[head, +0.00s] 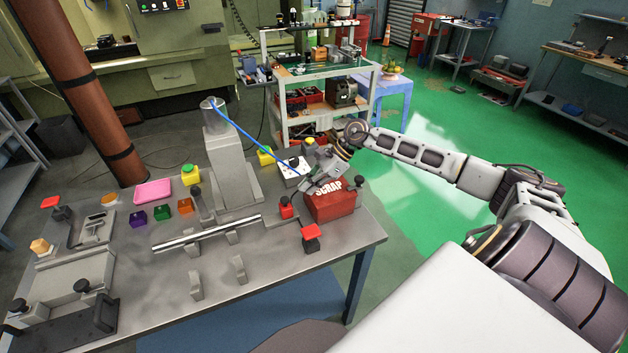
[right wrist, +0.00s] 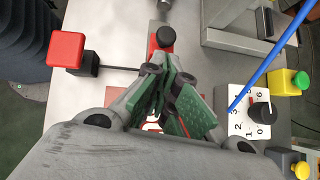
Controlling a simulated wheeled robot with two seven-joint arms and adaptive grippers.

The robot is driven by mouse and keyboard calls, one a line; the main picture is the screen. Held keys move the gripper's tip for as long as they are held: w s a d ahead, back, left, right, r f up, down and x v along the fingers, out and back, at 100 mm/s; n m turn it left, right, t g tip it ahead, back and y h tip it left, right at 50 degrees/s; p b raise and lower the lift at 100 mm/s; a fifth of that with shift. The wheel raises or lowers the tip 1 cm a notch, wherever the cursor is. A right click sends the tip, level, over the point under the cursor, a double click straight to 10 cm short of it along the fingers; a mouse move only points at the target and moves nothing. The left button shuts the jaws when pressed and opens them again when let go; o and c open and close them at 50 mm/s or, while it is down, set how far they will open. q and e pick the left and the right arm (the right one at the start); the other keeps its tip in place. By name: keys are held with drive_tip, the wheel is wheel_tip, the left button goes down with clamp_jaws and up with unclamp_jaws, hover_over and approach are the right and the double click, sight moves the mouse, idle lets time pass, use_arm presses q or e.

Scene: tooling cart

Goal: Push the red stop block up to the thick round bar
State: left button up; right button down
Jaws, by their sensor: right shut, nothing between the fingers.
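The red stop block (head: 286,211), with a black knob on top, stands on the bench just off the right end of the thick round bar (head: 207,234). The bar is silver and lies across grey supports. A short gap shows between block and bar. In the right wrist view the block (right wrist: 154,47) is just beyond my fingertips, with the bar's end (right wrist: 164,7) past it. My right gripper (head: 305,189) is shut and empty, near the block on the side away from the bar. I cannot tell whether it touches the block. My left gripper is not in view.
A red SCRAP bin (head: 330,205) stands beside the block, under my right gripper. A red-topped black piece (head: 311,238) sits near the bench's front edge. A white dial box (head: 293,172), a blue cable (head: 250,141) and a grey column (head: 228,170) stand behind.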

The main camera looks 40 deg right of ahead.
sight(284, 201)
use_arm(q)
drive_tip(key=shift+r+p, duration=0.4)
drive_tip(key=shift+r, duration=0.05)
use_arm(e)
drive_tip(key=shift+x, duration=2.15)
drive_tip(key=shift+w+a+f+b, duration=0.1)
drive_tip(key=shift+w+a+b, duration=0.1)
drive_tip(key=shift+a+b, duration=0.45)
drive_tip(key=shift+w+a+r+b, duration=0.15)
drive_tip(key=shift+a+b, duration=0.1)
drive_tip(key=shift+a, duration=0.8)
drive_tip(key=shift+w+a+f+b, duration=0.2)
drive_tip(key=shift+a+b, duration=0.25)
drive_tip(key=shift+a, duration=0.35)
drive_tip(key=shift+w+a, duration=0.1)
drive_tip(key=shift+a, duration=0.65)
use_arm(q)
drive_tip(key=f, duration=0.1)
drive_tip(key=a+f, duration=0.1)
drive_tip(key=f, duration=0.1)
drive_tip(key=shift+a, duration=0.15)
use_arm(e)
drive_tip(key=shift+w, duration=0.1)
